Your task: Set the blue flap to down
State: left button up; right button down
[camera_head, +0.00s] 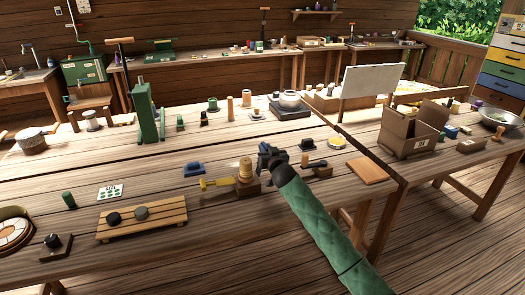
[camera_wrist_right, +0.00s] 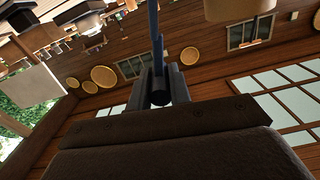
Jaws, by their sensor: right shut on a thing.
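My right gripper (camera_head: 264,152) reaches in over the middle of the front table, on the end of a green-sleeved arm. In the right wrist view its fingers (camera_wrist_right: 159,88) are closed around the lower end of a thin, upright blue bar (camera_wrist_right: 155,40), which looks like the blue flap seen edge-on. The flap's upper end runs out of the top of that view. In the head view the dark gripper hides the flap, so its hinge and tilt cannot be told. My left gripper is not in view.
Left of the gripper stand a wooden block with a brass cylinder (camera_head: 245,170), a yellow lever (camera_head: 217,182) and a small blue object (camera_head: 193,169). Black-topped pieces (camera_head: 307,145) and a wooden board (camera_head: 367,170) lie to the right. A cardboard box (camera_head: 405,140) stands farther right.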

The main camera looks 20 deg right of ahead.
jog(key=d+f+m+b, duration=0.1)
jog(key=d+f+m, duration=0.2)
jog(key=m, duration=0.1)
jog(key=d+f+m+b, duration=0.1)
jog(key=d+f+m, duration=0.2)
jog(key=d+f+m+b, duration=0.1)
jog(key=d+f+m, duration=0.2)
jog(key=m, duration=0.1)
jog(key=shift+w+d+f+m, duration=0.1)
jog(key=shift+w+m, duration=0.1)
jog(key=shift+m, duration=0.1)
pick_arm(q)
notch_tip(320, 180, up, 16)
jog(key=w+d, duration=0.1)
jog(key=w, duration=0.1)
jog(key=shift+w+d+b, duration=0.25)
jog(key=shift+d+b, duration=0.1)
pick_arm(e)
jog(key=shift+d+f+m, duration=0.2)
jog(key=shift+f+m, duration=0.4)
jog(key=c, duration=1.3)
grip_release()
jog(key=shift+s+f, duration=0.1)
